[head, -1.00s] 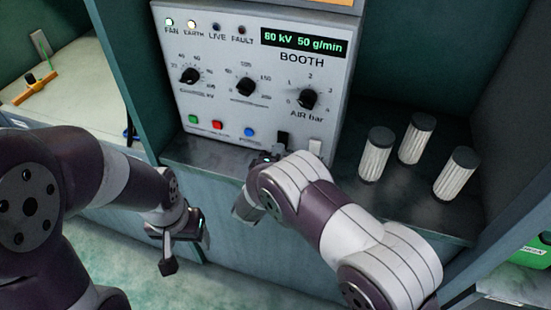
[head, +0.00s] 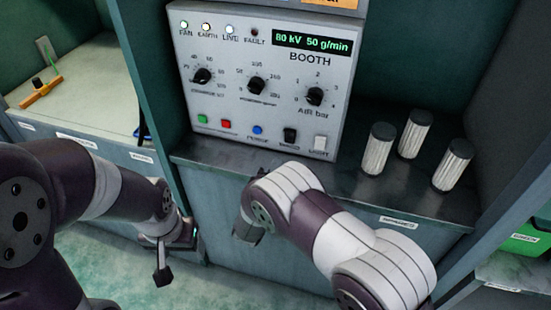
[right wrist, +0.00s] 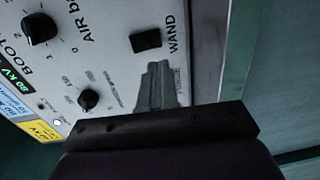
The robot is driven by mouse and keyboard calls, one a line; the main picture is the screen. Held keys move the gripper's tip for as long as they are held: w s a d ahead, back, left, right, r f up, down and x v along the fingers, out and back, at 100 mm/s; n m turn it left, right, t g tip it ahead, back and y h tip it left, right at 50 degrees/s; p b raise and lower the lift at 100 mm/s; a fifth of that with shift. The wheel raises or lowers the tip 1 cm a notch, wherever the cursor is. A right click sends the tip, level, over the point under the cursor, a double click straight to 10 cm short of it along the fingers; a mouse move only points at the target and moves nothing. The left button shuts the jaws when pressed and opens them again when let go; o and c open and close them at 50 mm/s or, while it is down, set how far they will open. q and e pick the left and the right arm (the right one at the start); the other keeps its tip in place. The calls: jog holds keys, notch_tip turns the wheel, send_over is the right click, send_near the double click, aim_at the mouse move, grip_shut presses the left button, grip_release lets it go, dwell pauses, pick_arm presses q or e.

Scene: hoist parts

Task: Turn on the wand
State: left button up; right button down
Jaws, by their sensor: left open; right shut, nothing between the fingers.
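The black WAND rocker switch (head: 290,135) sits low on the grey booth panel (head: 185,95), left of the white LIGHT switch. It also shows in the right wrist view (right wrist: 146,41), beside its WAND label. The LIVE lamp (head: 231,27) glows white; the FAULT lamp is dark. My right gripper (head: 247,232) is in front of and below the panel ledge, apart from the switch. In the right wrist view its closed fingers (right wrist: 158,86) are empty and overlap the panel's lower part in the picture. My left gripper (head: 180,258) is open and empty, low at the left.
The white LIGHT switch (head: 320,144) is close beside the WAND switch. Green, red and blue buttons lie to the left, with knobs above. Several white ribbed cylinders, including one at the left (head: 376,150), stand on the ledge at right. An orange-handled tool (head: 40,92) lies on the left counter.

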pick_arm(q)
jog(key=shift+w+d+f, duration=0.3)
jog(key=shift+w+d, duration=0.2)
jog(key=shift+w, duration=0.25)
pick_arm(e)
jog(key=s+a+f, duration=0.1)
jog(key=s, duration=0.4)
jog(key=shift+s+f, duration=0.3)
jog(key=shift+f, duration=0.1)
pick_arm(q)
jog(key=shift+s, duration=0.1)
pick_arm(e)
jog(key=shift+s+a, duration=0.1)
jog(key=shift+a, duration=0.05)
